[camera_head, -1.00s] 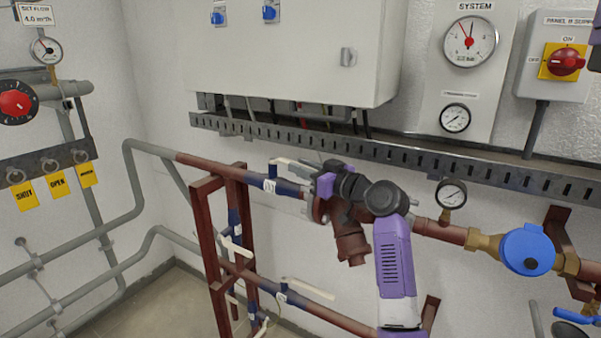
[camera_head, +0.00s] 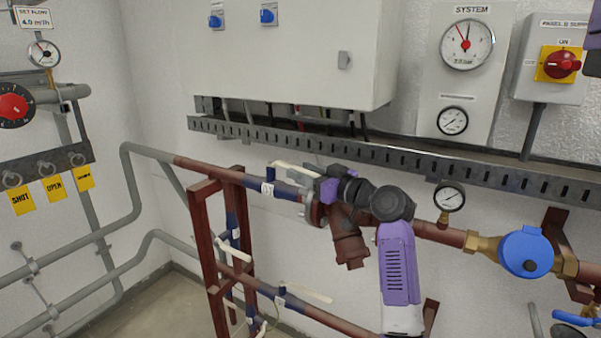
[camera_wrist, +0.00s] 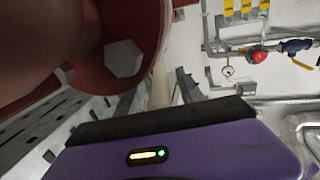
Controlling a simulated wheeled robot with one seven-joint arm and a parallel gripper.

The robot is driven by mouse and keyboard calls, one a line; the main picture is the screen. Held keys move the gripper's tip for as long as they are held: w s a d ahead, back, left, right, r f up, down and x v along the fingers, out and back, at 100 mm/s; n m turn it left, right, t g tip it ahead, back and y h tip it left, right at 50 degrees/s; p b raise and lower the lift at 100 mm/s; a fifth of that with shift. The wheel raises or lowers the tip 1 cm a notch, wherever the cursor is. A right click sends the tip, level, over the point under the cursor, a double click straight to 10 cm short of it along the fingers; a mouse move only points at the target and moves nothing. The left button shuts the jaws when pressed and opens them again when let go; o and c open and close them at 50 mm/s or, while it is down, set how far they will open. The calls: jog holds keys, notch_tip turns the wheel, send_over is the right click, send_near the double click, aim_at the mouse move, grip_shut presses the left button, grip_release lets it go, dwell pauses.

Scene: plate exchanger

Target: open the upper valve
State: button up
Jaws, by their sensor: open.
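The upper valve sits on the upper pipe, with a blue stem and a long cream lever (camera_head: 296,170) lying roughly along the pipe toward my gripper. A white tag (camera_head: 267,189) hangs on the blue pipe section below it. My gripper (camera_head: 312,182) is open beside the lever's right end, in front of a dark red flange. Whether the lever lies between the fingers cannot be told. In the wrist view, a pale strip (camera_wrist: 162,88), possibly the lever, stands beyond the dark edge of my gripper.
A dark red strainer body (camera_head: 347,247) hangs just below my gripper, and its red flange (camera_wrist: 120,60) looms close in the wrist view. A lower valve lever (camera_head: 308,293) is on the lower pipe. A metal cable tray (camera_head: 290,140) runs above. A red stand (camera_head: 208,245) is at left.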

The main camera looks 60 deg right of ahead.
jog(key=v, duration=0.6)
jog(key=shift+b, duration=0.4)
jog(key=shift+s, duration=0.15)
jog(key=shift+c, duration=0.5)
